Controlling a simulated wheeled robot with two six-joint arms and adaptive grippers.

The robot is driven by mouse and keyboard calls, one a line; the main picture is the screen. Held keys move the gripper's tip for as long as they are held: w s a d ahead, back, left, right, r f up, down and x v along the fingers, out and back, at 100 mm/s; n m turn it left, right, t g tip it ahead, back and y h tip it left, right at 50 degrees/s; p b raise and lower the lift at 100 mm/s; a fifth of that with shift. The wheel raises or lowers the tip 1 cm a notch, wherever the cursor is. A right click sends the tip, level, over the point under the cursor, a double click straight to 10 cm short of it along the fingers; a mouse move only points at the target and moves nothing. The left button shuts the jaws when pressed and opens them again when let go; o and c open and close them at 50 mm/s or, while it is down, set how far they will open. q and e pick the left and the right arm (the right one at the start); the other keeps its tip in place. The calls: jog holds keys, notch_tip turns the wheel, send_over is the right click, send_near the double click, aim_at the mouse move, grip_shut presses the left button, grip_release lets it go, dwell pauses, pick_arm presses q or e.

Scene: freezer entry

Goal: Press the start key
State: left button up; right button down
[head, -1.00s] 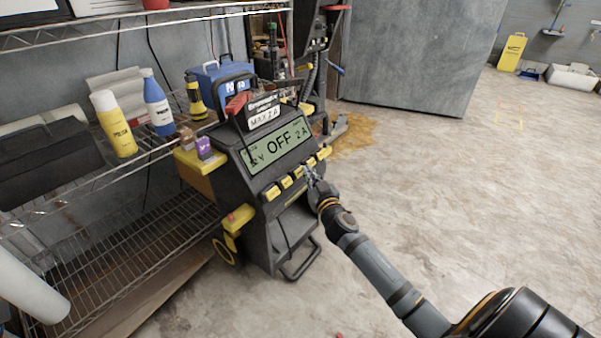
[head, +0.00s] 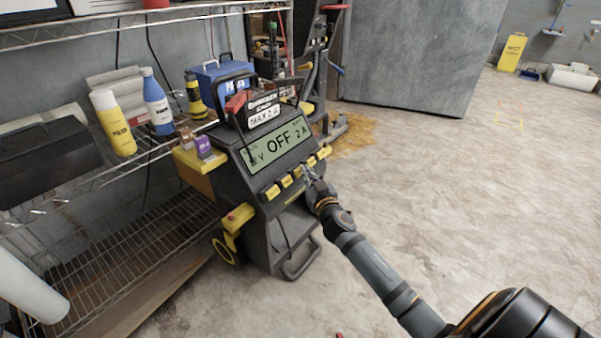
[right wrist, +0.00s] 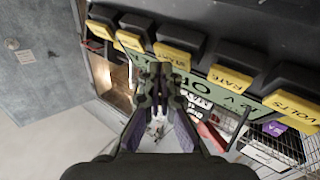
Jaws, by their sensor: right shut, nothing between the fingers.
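The charger (head: 262,215) is a black and yellow wheeled unit with a green display (head: 279,145) reading OFF and 2 A. A row of yellow-labelled keys runs below the display. The start key (right wrist: 172,56), labelled START, is the middle key of the row in the right wrist view. My right gripper (right wrist: 160,72) is shut and empty, its tips right at the start key's edge; I cannot tell whether they touch it. In the head view the right gripper (head: 309,174) is in front of the key row and partly hides it. My left gripper is not in view.
The rate key (right wrist: 229,79) and volts key (right wrist: 290,105) lie to one side of the start key. A wire shelf (head: 110,235) with bottles and cases stands left of the charger.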

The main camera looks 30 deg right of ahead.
jog(key=shift+w+a+f, duration=0.15)
jog(key=shift+w+f, duration=0.05)
jog(key=shift+w, duration=0.15)
dwell(0.8)
dwell(0.4)
jog(key=shift+s+d+r, duration=0.3)
jog(key=shift+s+r, duration=0.2)
jog(key=shift+s, duration=0.15)
jog(key=s+r, duration=0.1)
jog(key=s+d, duration=0.1)
jog(key=s+r, duration=0.1)
jog(key=s, duration=0.1)
jog(key=shift+d+r+b, duration=0.3)
dwell(0.6)
